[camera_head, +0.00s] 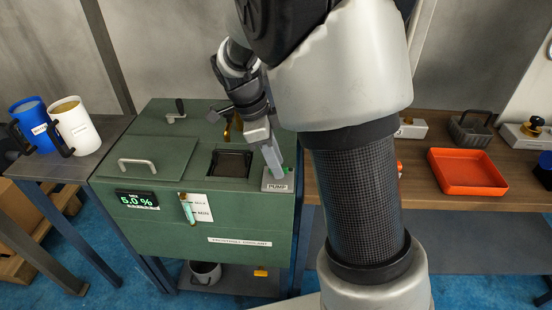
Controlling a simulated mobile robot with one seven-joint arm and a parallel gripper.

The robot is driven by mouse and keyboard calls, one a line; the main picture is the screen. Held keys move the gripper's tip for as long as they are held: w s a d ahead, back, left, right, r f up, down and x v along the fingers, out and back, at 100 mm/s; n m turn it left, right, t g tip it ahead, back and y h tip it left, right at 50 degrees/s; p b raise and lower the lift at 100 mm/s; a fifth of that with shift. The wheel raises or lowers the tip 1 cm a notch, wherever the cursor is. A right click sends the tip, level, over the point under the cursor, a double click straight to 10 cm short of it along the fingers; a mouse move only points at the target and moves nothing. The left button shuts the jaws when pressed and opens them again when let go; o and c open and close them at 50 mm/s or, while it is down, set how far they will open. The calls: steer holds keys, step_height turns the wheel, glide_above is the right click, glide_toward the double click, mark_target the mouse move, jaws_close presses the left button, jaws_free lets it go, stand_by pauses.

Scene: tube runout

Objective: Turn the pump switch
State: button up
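The pump switch is a small grey box (276,187) marked PUMP, on the top right front corner of the green machine (150,228). A green spot shows at its right edge. My gripper (276,170) points down at the box from above, with its grey fingers over the back of it. The fingers hide the switch's turning part, if there is one. I cannot tell whether they touch it or grip anything.
The machine's top has a handled lid (140,163), a dark opening (231,163) and a small crank (176,112). Its display (138,200) reads 5.0 %. Blue (32,122) and white (74,126) jugs stand left. A bench with an orange tray (466,186) is right.

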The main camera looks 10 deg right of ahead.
step_height(320, 180, up, 6)
steer(key=p, duration=0.4)
steer(key=shift+p, duration=0.3)
